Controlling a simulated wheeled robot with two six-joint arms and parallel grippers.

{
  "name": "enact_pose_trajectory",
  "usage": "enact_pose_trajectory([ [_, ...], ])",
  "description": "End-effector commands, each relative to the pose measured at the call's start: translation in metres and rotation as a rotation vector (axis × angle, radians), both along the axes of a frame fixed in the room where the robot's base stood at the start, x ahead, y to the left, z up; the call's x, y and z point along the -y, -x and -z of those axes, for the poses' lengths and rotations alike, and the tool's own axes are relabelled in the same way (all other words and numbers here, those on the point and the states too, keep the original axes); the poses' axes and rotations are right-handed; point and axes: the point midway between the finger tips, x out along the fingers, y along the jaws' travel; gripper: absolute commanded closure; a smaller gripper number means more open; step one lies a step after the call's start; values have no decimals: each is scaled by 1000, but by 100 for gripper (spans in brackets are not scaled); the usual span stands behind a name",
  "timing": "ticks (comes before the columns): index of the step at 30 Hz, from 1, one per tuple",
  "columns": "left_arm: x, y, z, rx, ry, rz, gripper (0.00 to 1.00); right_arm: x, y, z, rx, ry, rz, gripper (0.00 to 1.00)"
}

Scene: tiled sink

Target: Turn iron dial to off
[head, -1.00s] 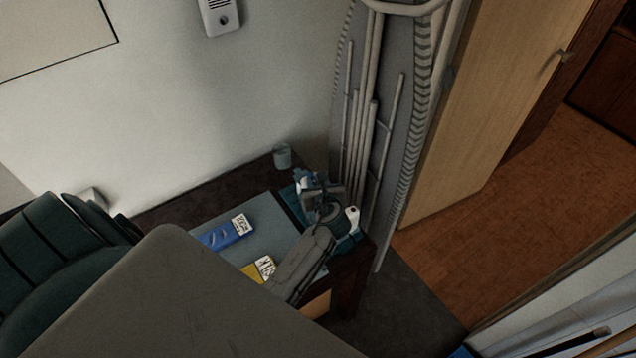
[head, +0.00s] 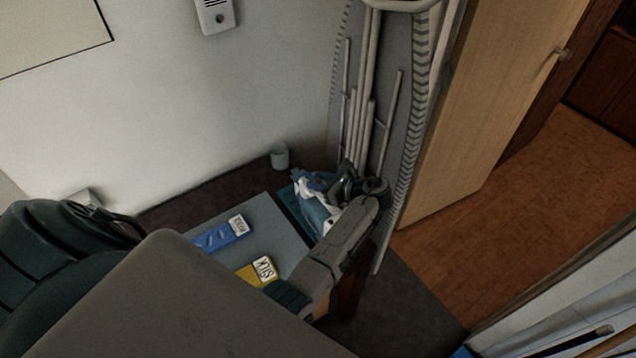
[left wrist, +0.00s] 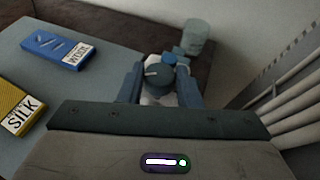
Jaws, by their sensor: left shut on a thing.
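The iron (head: 316,212), white and blue, rests near the right end of the dark table beside the ironing board. My left gripper (head: 328,183) is over its top, and the wrist partly hides the iron. In the left wrist view, the dark round dial (left wrist: 158,77) with a pale pointer line sits between the two blue fingers of my left gripper (left wrist: 159,88). The gripper is shut on the dial. The dial's setting marks are too small to read. My right gripper is not in view.
A blue block marked WOOL (head: 220,235) and a yellow block marked SILK (head: 257,271) lie on a grey-blue mat (head: 262,218). A cup (head: 280,156) stands behind the iron. The folded ironing board (head: 385,110) leans close on the right, before a wooden door (head: 490,110).

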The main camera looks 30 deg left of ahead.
Motion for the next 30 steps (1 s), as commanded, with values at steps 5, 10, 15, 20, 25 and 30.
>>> enact_pose_trajectory([
  [5,0,-5,1,1,0,-160,92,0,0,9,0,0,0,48],
  [10,0,-7,1,1,1,-294,92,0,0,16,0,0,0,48],
  [15,-1,-8,1,1,2,-395,92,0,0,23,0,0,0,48],
  [20,-1,-9,1,-1,2,-459,92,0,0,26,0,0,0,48],
  [25,-1,-9,0,1,2,-494,92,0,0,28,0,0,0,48],
  [30,-1,-9,0,0,3,-505,92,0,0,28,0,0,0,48],
])
